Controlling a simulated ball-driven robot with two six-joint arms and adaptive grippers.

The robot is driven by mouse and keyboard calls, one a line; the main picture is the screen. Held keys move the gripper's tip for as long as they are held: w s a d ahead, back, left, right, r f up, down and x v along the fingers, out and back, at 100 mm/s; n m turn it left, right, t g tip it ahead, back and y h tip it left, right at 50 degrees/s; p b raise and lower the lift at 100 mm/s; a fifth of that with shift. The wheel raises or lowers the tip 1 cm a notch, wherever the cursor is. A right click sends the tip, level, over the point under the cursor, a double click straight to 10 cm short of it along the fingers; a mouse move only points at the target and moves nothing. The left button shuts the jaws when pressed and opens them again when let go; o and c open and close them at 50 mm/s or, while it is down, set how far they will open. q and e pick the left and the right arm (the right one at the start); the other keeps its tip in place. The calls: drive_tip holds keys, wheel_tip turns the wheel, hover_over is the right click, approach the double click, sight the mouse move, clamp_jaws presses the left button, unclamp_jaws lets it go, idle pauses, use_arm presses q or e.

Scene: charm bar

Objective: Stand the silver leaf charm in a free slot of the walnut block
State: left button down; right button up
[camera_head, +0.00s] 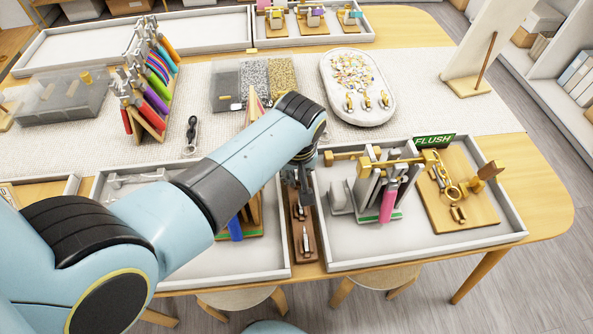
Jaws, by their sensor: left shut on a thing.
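The walnut block (311,258) is a narrow dark brown strip between the two white trays at the table's front edge. A small silver piece (305,240) shows at its near part. My left gripper (304,208) points down over the far part of the block. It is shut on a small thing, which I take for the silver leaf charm. The jaws and my wrist hide most of that thing, and I cannot tell whether it touches the block. The block's far slots are hidden too. My right gripper is not in view.
The right tray (430,247) holds a metal stand with a pink piece (388,205) and a wooden board with gold parts (462,205). The left tray (190,283) holds a wooden rack (240,238). A white oval tray of charms (358,88) stands behind.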

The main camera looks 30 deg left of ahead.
use_arm(q)
drive_tip(key=shift+f, duration=0.2)
idle(0.3)
drive_tip(key=c, duration=1.4)
unclamp_jaws()
drive_tip(key=shift+r, duration=0.1)
drive_tip(key=shift+p+v, duration=0.9)
drive_tip(key=shift+v, duration=2)
